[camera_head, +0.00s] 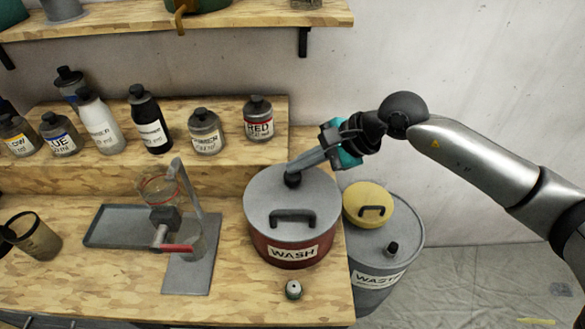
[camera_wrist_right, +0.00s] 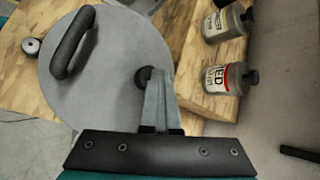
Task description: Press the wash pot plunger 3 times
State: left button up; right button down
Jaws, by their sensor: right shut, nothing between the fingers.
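The wash pot (camera_head: 275,244) is a red pot labelled WASH with a grey lid and a black handle, standing at the right end of the bench. Its black plunger knob (camera_head: 292,180) sits at the back of the lid. My right gripper (camera_head: 295,168) is shut and empty, its fingertips at the top of the knob; in the head view they look touching. In the right wrist view the fingertips (camera_wrist_right: 155,78) are beside the plunger knob (camera_wrist_right: 144,74), overlapping its edge, and the lid (camera_wrist_right: 100,85) fills the left. My left gripper is not in view.
A grey WASTE drum (camera_head: 385,262) with a yellow lid (camera_head: 368,204) stands right of the bench. Bottles, including a RED one (camera_head: 258,118), line the raised shelf behind. A metal stand (camera_head: 190,250) with a glass vessel is left of the pot. A small round object (camera_head: 293,290) lies in front.

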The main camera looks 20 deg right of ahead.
aim_at(299, 174)
jog(key=shift+f, duration=0.35)
jog(key=shift+r, duration=0.1)
dwell(0.3)
jog(key=shift+r+p, duration=0.4)
jog(key=shift+r, duration=1.2)
notch_tip(299, 174, up, 5)
jog(key=p, duration=0.2)
jog(key=shift+p, duration=0.3)
